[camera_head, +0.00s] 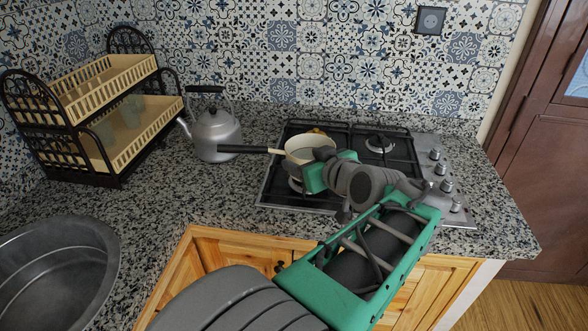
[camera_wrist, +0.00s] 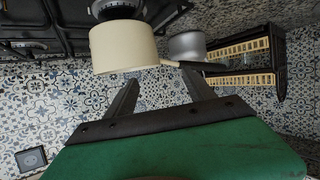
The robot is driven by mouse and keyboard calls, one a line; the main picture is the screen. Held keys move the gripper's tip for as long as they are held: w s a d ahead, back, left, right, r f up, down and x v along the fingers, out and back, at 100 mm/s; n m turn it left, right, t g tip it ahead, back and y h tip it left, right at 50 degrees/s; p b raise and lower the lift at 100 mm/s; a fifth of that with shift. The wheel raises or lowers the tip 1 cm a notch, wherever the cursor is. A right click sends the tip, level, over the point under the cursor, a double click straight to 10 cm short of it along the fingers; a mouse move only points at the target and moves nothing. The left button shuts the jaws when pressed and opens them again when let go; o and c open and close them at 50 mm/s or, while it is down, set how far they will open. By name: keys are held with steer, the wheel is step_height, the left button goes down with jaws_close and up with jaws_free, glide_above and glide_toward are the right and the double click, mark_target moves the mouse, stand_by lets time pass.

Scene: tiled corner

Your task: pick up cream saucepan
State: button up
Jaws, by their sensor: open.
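The cream saucepan (camera_head: 298,158) stands upright on the left part of the gas hob. Its long handle, cream near the pan and black further out, points left over the worktop. In the wrist view the saucepan (camera_wrist: 125,46) is close, just beyond the fingertips. My gripper (camera_wrist: 159,77) is open and empty, and the cream root of the handle appears just past the gap between its fingers. In the head view my gripper (camera_head: 322,156) is at the right side of the pan and hides part of it. I cannot tell whether it touches the pan.
A grey kettle (camera_head: 214,134) stands left of the hob (camera_head: 345,137), near the black handle's end. A two-tier dish rack (camera_head: 112,165) is at the far left and a metal sink (camera_head: 60,275) at lower left. The tiled wall (camera_head: 290,60) is close behind. Worktop in front of the kettle is clear.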

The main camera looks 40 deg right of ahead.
mark_target(283, 153)
steer(key=p+x, duration=0.1)
steer(key=x, duration=0.9)
steer(key=shift+a+f, duration=0.3)
steer(key=shift+f, duration=0.05)
jaws_close()
stand_by(0.7)
steer(key=shift+w+r, duration=0.1)
steer(key=shift+r, duration=0.1)
